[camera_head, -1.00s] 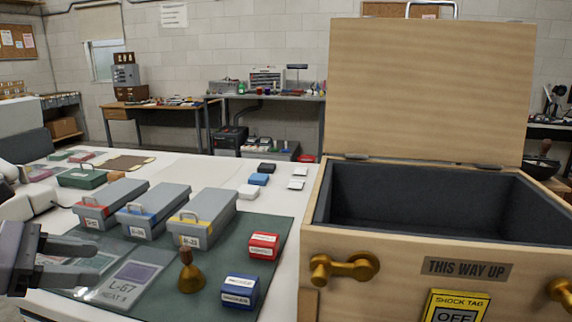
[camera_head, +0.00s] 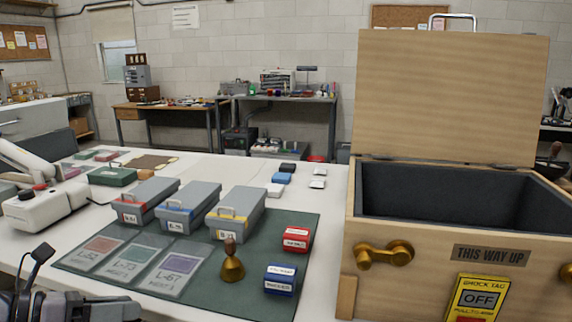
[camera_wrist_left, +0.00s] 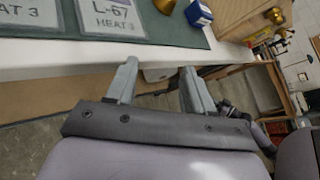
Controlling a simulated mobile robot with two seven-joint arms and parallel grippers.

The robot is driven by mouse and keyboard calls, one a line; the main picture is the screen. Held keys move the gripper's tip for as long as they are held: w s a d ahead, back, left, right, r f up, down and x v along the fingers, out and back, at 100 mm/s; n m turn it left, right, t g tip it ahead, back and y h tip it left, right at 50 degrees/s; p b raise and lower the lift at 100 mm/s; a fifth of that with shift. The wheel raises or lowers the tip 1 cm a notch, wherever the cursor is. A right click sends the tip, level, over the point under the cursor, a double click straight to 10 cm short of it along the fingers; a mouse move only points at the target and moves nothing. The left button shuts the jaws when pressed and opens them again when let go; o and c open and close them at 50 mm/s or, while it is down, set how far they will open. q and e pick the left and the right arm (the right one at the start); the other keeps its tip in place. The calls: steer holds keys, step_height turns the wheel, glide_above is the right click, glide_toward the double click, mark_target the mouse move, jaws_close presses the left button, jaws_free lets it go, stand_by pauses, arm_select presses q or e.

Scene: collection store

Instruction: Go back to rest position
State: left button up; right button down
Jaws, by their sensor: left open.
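My left gripper (camera_head: 88,308) is at the bottom left edge of the head view, partly cut off by the frame, in front of the table. In the left wrist view its two grey fingers (camera_wrist_left: 158,88) are apart with nothing between them. They point at the front edge of the white table (camera_wrist_left: 60,66), and the floor shows below. My right gripper is in neither view.
A green mat (camera_head: 200,285) holds grey boxes (camera_head: 190,208), label cards (camera_head: 167,268), a brass bell (camera_head: 232,265), a red box (camera_head: 296,239) and a blue box (camera_head: 280,279). An open wooden crate (camera_head: 420,235) stands at right.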

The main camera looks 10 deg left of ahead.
arm_select(q)
steer(key=s+d+f+m+y+p, duration=0.1)
steer(key=s+d+f+m+y, duration=0.1)
steer(key=s+d+f+m, duration=0.2)
steer(key=s+d+f+m+y+p, duration=0.2)
steer(key=f+m, duration=0.8)
steer(key=m, duration=0.9)
steer(key=s+d+f+m+t+y+p, duration=0.1)
steer(key=s+d+f+m, duration=0.4)
steer(key=m, duration=0.7)
step_height(320, 180, down, 3)
steer(key=shift+s+d+f+y+p, duration=0.1)
steer(key=shift+s+d+y+p, duration=0.2)
steer(key=shift+d+y+p, duration=0.55)
steer(key=shift+d+y, duration=0.15)
steer(key=shift+y, duration=0.1)
steer(key=shift+c, duration=1)
